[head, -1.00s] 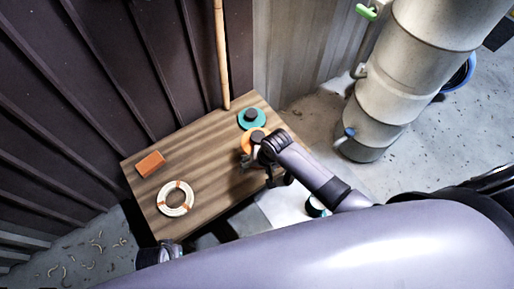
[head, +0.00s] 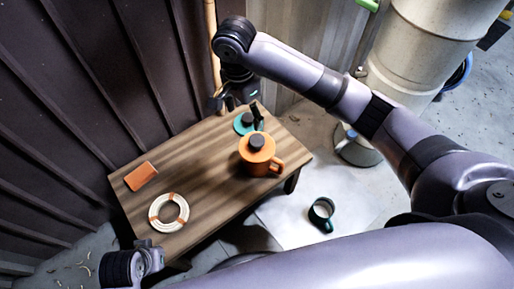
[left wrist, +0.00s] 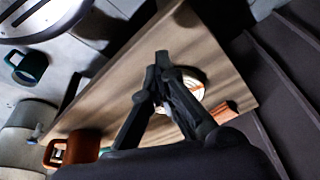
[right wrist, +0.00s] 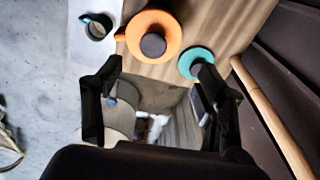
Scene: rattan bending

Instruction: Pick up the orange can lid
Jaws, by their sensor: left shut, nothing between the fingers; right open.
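The orange can lid (head: 261,155), a round disc with a dark knob (head: 257,142), sits on top of the orange can (head: 262,170) on the wooden table. The lid also shows in the right wrist view (right wrist: 172,31), beyond and between my right gripper's fingers. My right gripper (head: 240,104) is open and empty, behind and to the left of the lid in the head view, near the teal lid. My left gripper (left wrist: 162,72) is shut and empty, in front of the coil in the left wrist view. The can's side shows there too (left wrist: 84,147).
A teal lid (head: 241,127) with a dark knob lies behind the can. An orange block (head: 140,176) and a rattan coil (head: 156,221) lie on the table's left side. A teal mug (head: 320,214) stands below, to the right. A pole (head: 212,50) rises behind the table.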

